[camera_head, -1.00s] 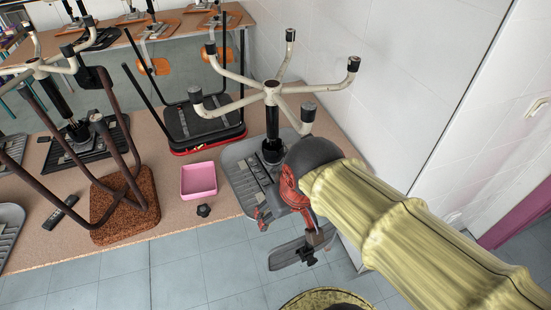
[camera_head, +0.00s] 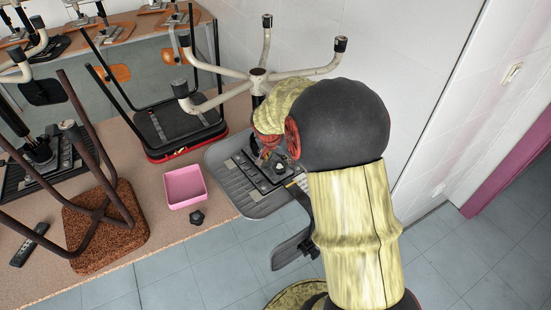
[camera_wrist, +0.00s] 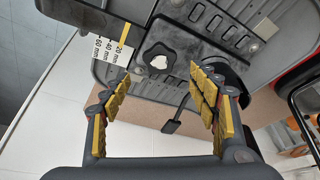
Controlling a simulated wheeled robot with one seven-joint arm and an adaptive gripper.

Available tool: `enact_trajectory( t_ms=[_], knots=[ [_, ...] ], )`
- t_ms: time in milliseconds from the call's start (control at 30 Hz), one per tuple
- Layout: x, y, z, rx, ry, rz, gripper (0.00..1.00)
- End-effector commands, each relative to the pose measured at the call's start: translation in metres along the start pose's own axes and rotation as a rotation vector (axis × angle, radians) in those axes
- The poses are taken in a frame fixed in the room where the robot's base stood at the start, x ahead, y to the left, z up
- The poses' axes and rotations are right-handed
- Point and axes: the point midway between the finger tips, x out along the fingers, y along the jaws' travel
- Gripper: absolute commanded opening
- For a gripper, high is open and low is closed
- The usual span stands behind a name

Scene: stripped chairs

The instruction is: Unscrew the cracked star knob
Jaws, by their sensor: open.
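In the wrist view a dark star knob (camera_wrist: 160,60) with a pale, ragged-looking centre sits on the black plate under an upturned chair seat (camera_wrist: 130,75). I cannot make out a crack line. My gripper (camera_wrist: 162,84) is open, its yellow-padded fingers apart to the left and right in front of the knob, with nothing between them. Another black star knob (camera_head: 197,217) lies loose on the table.
A pink tray (camera_head: 184,204) stands empty left of the chair seat. A lever with a black paddle (camera_wrist: 172,126) sticks out near the knob. The chair's legs rise beside my arm, and a white wall (camera_head: 385,65) is close behind.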

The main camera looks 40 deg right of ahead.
Motion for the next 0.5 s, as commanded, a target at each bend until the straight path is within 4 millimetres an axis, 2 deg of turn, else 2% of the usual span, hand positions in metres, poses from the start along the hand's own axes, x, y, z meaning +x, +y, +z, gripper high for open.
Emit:
enact_trajectory(
  t_ms=[167,500],
  knots=[
    [0.017,0.001,0.002,0.008,-0.003,0.003,0.6],
    [0.064,0.001,0.002,0.007,-0.003,0.002,0.6]
  ],
)
